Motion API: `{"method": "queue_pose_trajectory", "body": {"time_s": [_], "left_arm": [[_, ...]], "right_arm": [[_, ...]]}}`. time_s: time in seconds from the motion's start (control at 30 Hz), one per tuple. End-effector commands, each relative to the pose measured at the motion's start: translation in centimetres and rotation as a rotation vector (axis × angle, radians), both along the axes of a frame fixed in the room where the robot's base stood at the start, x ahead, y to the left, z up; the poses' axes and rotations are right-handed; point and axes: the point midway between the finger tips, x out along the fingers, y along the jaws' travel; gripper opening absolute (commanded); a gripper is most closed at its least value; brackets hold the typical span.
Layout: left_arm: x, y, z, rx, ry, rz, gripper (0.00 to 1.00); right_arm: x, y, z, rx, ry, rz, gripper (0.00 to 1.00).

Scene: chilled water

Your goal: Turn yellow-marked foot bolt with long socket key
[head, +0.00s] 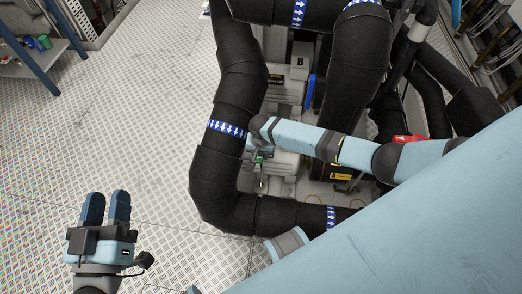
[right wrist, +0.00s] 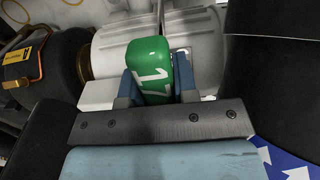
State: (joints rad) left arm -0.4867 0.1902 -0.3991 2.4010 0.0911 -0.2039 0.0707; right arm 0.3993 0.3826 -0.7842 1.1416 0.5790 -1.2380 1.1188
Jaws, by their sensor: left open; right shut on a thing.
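My right gripper (head: 259,150) reaches in between the black insulated pipes and is shut on a green-topped tool, which I take for the long socket key (head: 260,158). In the right wrist view the green handle (right wrist: 150,68) has white marking and sits between the blue fingers of the gripper (right wrist: 158,90). A thin metal part (head: 262,184) shows below the handle in the head view; its lower end is unclear. The yellow-marked foot bolt cannot be made out. My left gripper (head: 106,207) is open and empty over the floor.
Black pipes (head: 240,75) with blue arrow bands surround the pump area. A grey unit marked B (head: 300,62) and a blue upright item (head: 311,92) stand behind. A yellow label (head: 341,176) is on a dark box. The patterned floor at left is clear; a shelf (head: 35,55) is far left.

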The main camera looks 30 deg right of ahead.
Motion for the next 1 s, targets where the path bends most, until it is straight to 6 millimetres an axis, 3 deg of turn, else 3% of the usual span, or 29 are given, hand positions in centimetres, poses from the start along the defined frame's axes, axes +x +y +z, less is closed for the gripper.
{"method": "queue_pose_trajectory", "body": {"time_s": [1.0], "left_arm": [[0.0, 0.0, 1.3, 0.000, 0.000, 0.000, 0.43]], "right_arm": [[0.1, 0.1, 0.0, 0.000, 0.000, -0.120, 0.00]]}}
